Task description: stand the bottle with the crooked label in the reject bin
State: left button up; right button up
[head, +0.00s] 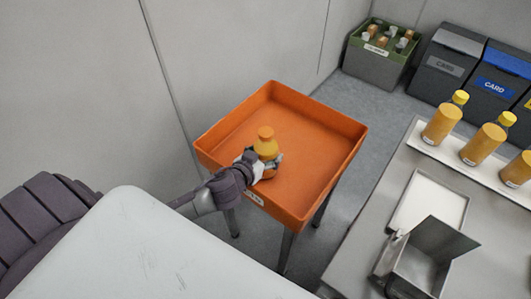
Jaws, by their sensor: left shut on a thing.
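The bottle looks upright. The gripper hides most of its lower part and label, and I cannot tell whether its base touches the bin floor. The bin is a shallow open tray on legs, otherwise empty. My right gripper is not in view.
Several yellow-capped bottles (442,122) stand on a white strip (474,171) on the steel table at right. A metal hopper (421,267) and white tray (428,205) are nearer. A green-rimmed crate (376,66) and waste bins (445,62) stand behind. Walls close in at left.

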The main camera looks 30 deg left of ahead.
pick_arm(q)
jog(key=shift+r, duration=0.1)
jog(key=o, duration=1.7)
jog(key=shift+f, duration=0.2)
jog(key=shift+r, duration=0.25)
jog(key=shift+b+v, duration=0.3)
jog(key=shift+v, duration=5.7)
jog(key=shift+f, duration=0.1)
